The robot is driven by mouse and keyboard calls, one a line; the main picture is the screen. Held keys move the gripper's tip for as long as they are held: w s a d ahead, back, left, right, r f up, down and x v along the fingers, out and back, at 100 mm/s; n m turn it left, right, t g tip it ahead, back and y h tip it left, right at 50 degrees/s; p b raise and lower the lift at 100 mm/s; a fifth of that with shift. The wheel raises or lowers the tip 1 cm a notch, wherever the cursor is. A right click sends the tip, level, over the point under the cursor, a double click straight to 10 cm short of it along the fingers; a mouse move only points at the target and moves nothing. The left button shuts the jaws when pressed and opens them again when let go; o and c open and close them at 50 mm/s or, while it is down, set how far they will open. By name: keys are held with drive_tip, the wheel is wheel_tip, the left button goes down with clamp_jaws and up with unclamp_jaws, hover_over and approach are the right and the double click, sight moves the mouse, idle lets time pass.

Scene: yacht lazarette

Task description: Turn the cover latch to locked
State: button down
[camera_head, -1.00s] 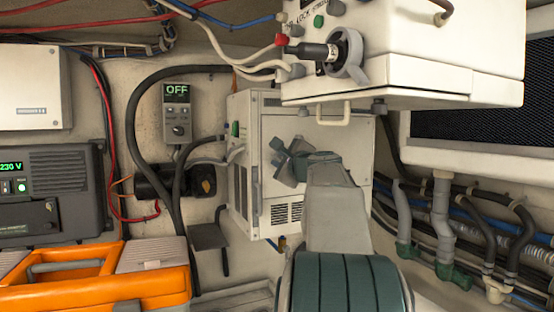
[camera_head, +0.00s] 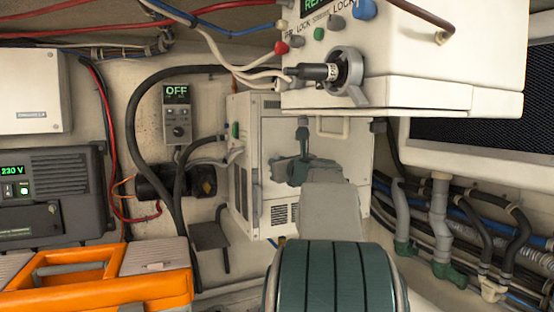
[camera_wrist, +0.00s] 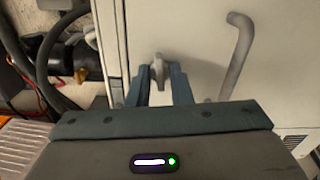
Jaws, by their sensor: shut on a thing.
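The cover latch (camera_wrist: 158,70) shows in the wrist view as a small grey turning piece on a white panel. My gripper (camera_wrist: 161,84) has its two blue-grey fingers on either side of the latch and is shut on it. In the head view my gripper (camera_head: 300,158) is at the front of the white lower cabinet (camera_head: 345,160), and it hides the latch there. The latch's exact angle is hard to read, and no marks beside it can be made out.
A pale handle (camera_wrist: 238,55) stands out right of the latch. A white control box (camera_head: 420,70) with a black-gripped lever (camera_head: 312,72) overhangs from above. Hoses and pipes (camera_head: 440,220) run at right. An orange toolbox (camera_head: 150,290) is at lower left.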

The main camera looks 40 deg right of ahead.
drive_tip(key=shift+f+m, duration=0.2)
drive_tip(key=shift+m, duration=0.4)
drive_tip(key=shift+w+f+m, duration=0.1)
drive_tip(key=shift+m, duration=0.2)
drive_tip(key=c, duration=1.3)
unclamp_jaws()
drive_tip(key=shift+p, duration=0.3)
drive_tip(key=shift+r, duration=0.2)
drive_tip(key=b+v, duration=0.3)
drive_tip(key=v, duration=1.1)
drive_tip(key=shift+f, duration=0.1)
drive_tip(key=shift+w, duration=0.1)
